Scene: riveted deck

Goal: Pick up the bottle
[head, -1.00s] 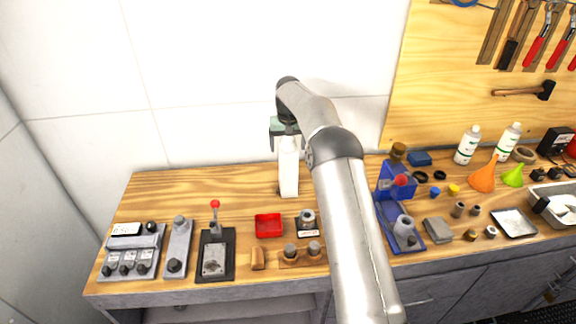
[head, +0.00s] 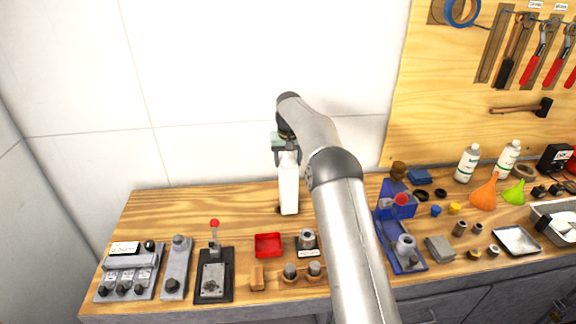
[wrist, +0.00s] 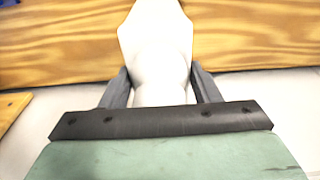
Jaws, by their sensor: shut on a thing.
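A plain white bottle (head: 289,192) is upright at the back of the wooden bench, left of my arm. My gripper (head: 287,154) is above it, shut around its upper part. In the wrist view the white bottle (wrist: 158,45) fills the space between the two dark fingers of my gripper (wrist: 160,88). A small dark patch shows beside the bottle's base; I cannot tell whether the base touches the bench. Two other white bottles with green labels, one (head: 467,164) and another (head: 507,160), stand at the back right, apart from my gripper.
A red tray (head: 268,252) and a metal fixture with a red-knobbed lever (head: 213,270) are in front of the bottle. The bench's back left is clear.

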